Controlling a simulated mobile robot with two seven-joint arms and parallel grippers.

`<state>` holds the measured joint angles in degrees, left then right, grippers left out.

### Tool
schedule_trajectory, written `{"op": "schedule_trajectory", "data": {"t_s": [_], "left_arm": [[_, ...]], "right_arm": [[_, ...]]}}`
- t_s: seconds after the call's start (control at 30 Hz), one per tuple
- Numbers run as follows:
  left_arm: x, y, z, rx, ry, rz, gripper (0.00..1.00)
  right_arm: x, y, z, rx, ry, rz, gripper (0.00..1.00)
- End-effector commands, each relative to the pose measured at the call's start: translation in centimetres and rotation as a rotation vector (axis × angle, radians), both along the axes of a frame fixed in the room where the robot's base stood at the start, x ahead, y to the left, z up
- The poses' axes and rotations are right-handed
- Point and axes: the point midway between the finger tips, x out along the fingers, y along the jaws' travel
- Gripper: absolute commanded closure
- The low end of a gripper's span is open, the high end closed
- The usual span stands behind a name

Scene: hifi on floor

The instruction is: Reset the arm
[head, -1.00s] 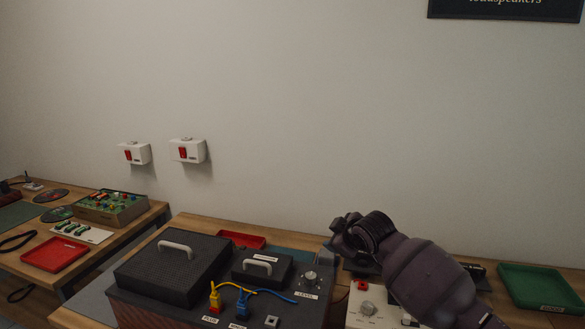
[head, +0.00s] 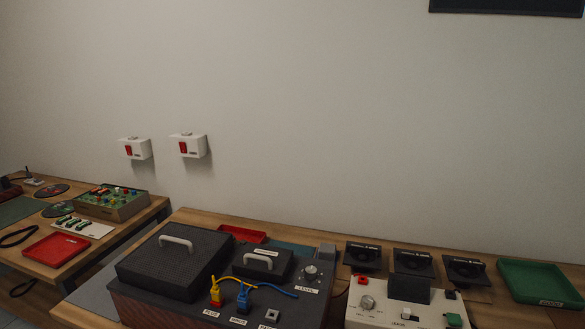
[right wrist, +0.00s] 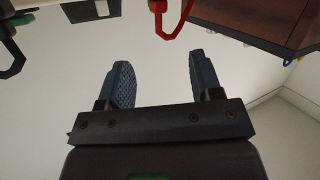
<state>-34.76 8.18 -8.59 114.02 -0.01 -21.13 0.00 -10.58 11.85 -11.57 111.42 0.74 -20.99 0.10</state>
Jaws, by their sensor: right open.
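My right gripper (right wrist: 158,84) shows in the right wrist view with its two dark blue, ridged fingers apart. Nothing is between the fingers, and pale, plain space lies behind them. Neither arm shows in the head view now. My left gripper is in no view.
In the head view, a dark speaker-like box (head: 200,300) with handled lids, knob and yellow and blue cables stands on the wooden bench. A white control box (head: 375,313), several black units (head: 413,262) and a green tray (head: 540,283) are right of it. Another bench (head: 150,212) is left.

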Motion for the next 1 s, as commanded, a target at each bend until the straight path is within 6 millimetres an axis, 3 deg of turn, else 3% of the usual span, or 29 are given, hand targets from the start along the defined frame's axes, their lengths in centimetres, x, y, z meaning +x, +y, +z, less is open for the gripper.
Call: {"op": "schedule_trajectory", "data": {"t_s": [0.03,0.3,0.5,0.6,1.0], "left_arm": [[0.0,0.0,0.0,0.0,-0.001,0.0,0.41],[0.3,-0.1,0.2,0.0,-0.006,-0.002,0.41],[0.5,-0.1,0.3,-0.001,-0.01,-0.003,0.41],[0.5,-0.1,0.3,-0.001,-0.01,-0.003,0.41],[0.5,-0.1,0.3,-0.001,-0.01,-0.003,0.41]], "right_arm": [[-2.1,-0.9,-1.4,0.003,0.035,-0.029,0.41],[-12.2,-4.4,-8.1,0.022,0.226,-0.148,0.41],[-17.1,-5.1,-11.0,0.026,0.32,-0.185,0.41],[-17.9,-5.2,-11.4,0.026,0.336,-0.189,0.41],[-17.9,-5.2,-11.4,0.025,0.336,-0.19,0.41]]}}
